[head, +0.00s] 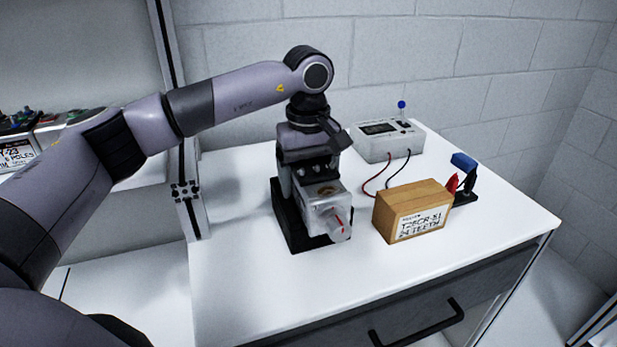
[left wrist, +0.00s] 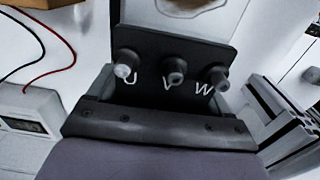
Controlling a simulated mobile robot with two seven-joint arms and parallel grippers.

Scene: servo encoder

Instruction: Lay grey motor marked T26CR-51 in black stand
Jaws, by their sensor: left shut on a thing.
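The grey motor (head: 322,192) is at the black stand (head: 284,220) on the white table in the head view, its silver front with a red mark facing front right. My left gripper (head: 312,160) points down from above and is shut on the motor. The motor hides much of the stand, so I cannot tell if it rests fully in it. In the left wrist view, a dark terminal plate (left wrist: 175,52) with posts U, V and W is close up. No marking is readable on the motor. My right gripper is out of view.
A wooden block (head: 410,207) labelled with what looks like T26CR-51, 24 TEETH stands right of the stand. Behind it is a grey meter box (head: 388,138) with red and black leads. A blue and red device (head: 462,180) stands at the right. The front tabletop is clear.

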